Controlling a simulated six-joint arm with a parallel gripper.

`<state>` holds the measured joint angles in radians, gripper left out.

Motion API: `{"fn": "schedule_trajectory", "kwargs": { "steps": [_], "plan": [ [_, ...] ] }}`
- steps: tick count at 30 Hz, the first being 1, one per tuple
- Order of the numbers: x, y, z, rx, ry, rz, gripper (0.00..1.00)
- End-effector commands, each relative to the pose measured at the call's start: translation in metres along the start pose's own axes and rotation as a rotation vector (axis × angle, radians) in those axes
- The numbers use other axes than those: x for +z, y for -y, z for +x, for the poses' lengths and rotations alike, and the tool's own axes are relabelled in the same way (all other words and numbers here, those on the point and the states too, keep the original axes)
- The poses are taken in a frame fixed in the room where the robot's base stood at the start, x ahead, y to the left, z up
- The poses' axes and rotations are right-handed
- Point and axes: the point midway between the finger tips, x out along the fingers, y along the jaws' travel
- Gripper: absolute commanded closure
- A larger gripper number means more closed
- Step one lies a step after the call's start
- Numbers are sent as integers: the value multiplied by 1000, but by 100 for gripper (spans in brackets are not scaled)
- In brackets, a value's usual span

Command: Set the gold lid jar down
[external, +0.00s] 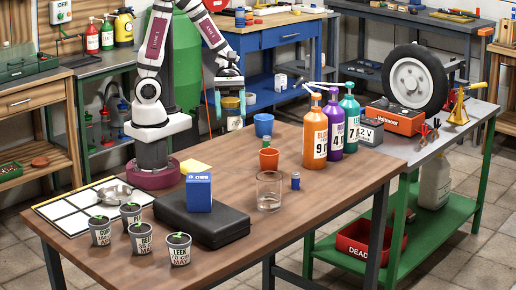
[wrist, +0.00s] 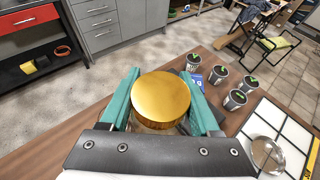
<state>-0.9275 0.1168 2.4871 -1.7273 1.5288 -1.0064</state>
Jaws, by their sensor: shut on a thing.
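The gold lid jar (wrist: 161,98) fills the middle of the wrist view, its round gold lid facing the camera. My gripper (wrist: 161,88) is shut on it, with one teal finger on each side. Most of the jar's body is hidden under the lid. In the external view my gripper (external: 230,103) is raised above the far side of the wooden table (external: 255,240), with its fingers pointing down. I cannot make out the jar clearly there.
A black case (external: 202,219) carries a blue box (external: 199,192). Plant pots (external: 139,238) stand at front left. Bare wood lies at front right.

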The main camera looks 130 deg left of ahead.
Motion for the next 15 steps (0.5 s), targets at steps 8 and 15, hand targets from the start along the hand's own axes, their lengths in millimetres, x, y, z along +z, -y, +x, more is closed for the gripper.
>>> {"fn": "schedule_trajectory", "kwargs": {
  "steps": [8, 15],
  "plan": [
    [6, 13, -6, -143, 0, 53, 100],
    [-30, 34, -9, -444, 1, 179, 100]
  ]
}}
